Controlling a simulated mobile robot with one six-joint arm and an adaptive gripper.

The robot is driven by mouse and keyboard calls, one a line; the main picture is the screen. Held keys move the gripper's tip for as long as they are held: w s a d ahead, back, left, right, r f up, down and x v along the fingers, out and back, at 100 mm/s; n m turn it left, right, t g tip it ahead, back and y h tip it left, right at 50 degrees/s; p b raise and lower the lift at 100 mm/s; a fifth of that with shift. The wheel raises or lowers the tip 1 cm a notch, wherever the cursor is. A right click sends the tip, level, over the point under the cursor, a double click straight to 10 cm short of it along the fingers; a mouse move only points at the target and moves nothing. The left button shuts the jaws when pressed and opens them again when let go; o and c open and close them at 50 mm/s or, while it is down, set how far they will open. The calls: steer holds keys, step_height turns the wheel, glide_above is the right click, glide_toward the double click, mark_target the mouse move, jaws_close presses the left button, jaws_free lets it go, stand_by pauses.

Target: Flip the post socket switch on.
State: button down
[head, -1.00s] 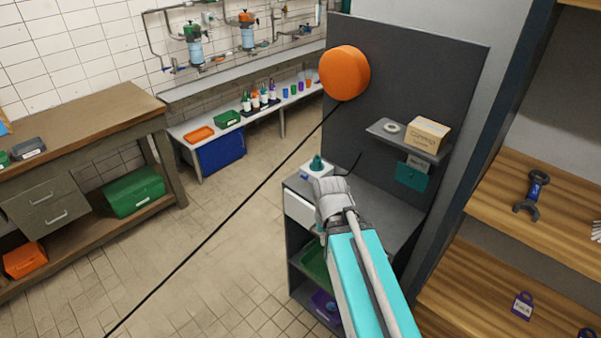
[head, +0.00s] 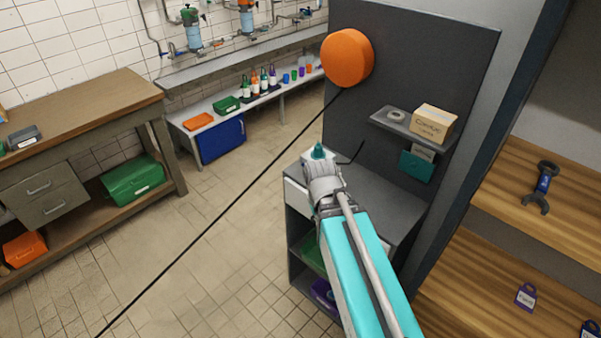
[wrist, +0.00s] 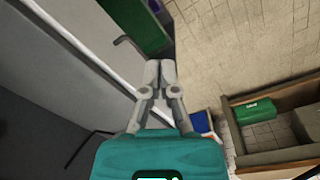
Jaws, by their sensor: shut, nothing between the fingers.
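I cannot pick out the post socket switch in either view. My gripper (wrist: 160,68) shows in the wrist view with its two grey fingers together and nothing between them. The floor lies far below the fingertips, and a dark bent rod (wrist: 130,46) shows beside them. In the head view my arm reaches over the grey bench, and the fingers are hidden behind the wrist. A teal box (head: 416,166) is on the dark panel under a small shelf; I cannot tell whether it carries a switch.
An orange reel (head: 347,57) sits high on the dark panel (head: 440,60), with a black cable running down across the view. The small shelf (head: 392,123) holds a cardboard box (head: 433,123). Wooden shelves (head: 530,215) stand at right, a workbench (head: 75,105) at left. The tiled floor between is clear.

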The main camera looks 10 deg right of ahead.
steer(key=w+a+f+n+t+h+b, duration=0.25)
steer(key=w+f+n+h+b, duration=0.35)
steer(key=w+n+b, duration=0.45)
steer(key=w+a+r+n+t+h+b, duration=0.1)
steer(key=w+a+n+t+h+b, duration=0.4)
steer(key=w+a+n, duration=0.4)
steer(key=n+t+b, duration=0.1)
steer(key=n, duration=0.3)
steer(key=shift+w+a+r+n+b, duration=0.2)
steer(key=shift+w+r+n+b, duration=0.05)
steer(key=shift+w+n+b, duration=0.1)
